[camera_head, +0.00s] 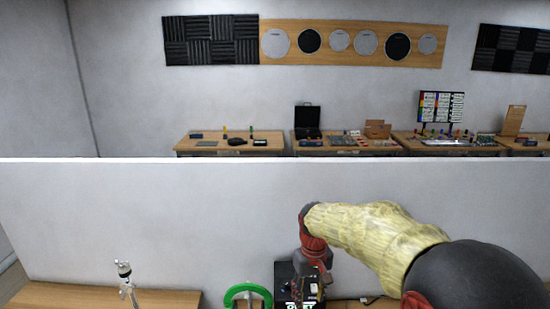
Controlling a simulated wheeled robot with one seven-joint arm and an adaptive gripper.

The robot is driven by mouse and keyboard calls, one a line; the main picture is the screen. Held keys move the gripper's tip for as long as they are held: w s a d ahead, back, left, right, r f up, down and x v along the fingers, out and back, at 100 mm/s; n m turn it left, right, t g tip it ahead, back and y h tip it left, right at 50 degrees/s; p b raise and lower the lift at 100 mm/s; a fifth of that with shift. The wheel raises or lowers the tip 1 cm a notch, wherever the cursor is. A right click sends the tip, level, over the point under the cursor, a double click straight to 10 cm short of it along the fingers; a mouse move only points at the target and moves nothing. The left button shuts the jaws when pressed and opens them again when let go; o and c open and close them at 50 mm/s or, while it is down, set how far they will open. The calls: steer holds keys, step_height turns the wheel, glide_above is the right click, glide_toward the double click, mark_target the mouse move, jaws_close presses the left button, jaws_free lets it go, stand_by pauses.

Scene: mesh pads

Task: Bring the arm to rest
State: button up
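My arm reaches in from the lower right of the head view. It has a yellow cloth-like sleeve and a dark rounded joint. Its far end bends down over a black box (290,283) with white lettering at the bottom middle. My gripper (312,281) appears low at this end, in front of or over the box. Its fingers are too small and dark to make out, so I cannot tell whether they are open or touching anything.
A green ring-shaped thing (247,293) stands left of the box. A metal stand (126,284) is farther left on the wooden table (60,296). A white partition (150,215) runs behind the table. Several tables with equipment stand beyond it.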

steer(key=s+d+m+t+b, duration=0.1)
steer(key=s+d+b, duration=0.2)
steer(key=s, duration=0.6)
steer(key=s+d+f+m+t+b, duration=0.1)
steer(key=s+d+t+b, duration=0.1)
steer(key=s+b, duration=0.4)
steer(key=s+d+f+m+t+b, duration=0.1)
steer(key=s+d+b, duration=0.3)
steer(key=s, duration=0.8)
steer(key=shift+s+d+f+t, duration=0.2)
steer(key=shift+s+t, duration=0.1)
steer(key=shift+t, duration=0.4)
